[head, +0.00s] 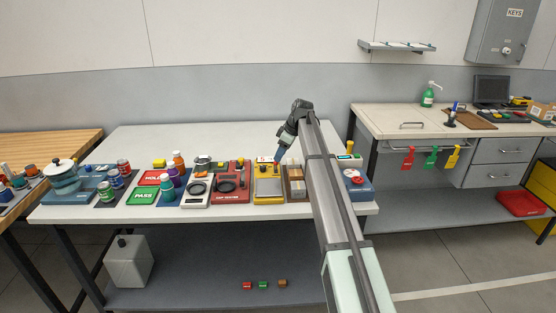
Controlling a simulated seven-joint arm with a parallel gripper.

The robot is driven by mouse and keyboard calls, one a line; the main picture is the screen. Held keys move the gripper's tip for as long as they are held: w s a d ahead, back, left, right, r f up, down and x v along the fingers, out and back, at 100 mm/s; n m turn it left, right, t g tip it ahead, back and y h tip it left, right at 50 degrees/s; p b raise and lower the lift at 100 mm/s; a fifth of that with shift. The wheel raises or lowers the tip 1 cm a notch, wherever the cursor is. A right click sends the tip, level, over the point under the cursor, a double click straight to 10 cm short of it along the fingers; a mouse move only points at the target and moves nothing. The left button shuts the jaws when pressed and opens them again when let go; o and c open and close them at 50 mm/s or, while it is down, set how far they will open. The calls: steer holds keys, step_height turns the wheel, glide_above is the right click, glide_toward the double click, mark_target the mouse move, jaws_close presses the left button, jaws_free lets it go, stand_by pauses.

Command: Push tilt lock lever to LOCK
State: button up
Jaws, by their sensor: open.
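My gripper (281,155) hangs at the end of my arm over the white table, pointing down and left. The jaws are very small here. A tilt lock lever cannot be made out for sure at this size. The yellow device has small parts near its back edge, partly behind the gripper, but I cannot tell which is a lever or how it is set.
Left of the yellow device are a red tester (232,196), a white scale (196,193), several bottles and green PASS (142,196) and red HOLD pads. A wooden block set (295,181) and a blue device (356,186) flank my arm. The table's back is clear.

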mark_target(276, 165)
steer(key=shift+x, duration=1.75)
jaws_close()
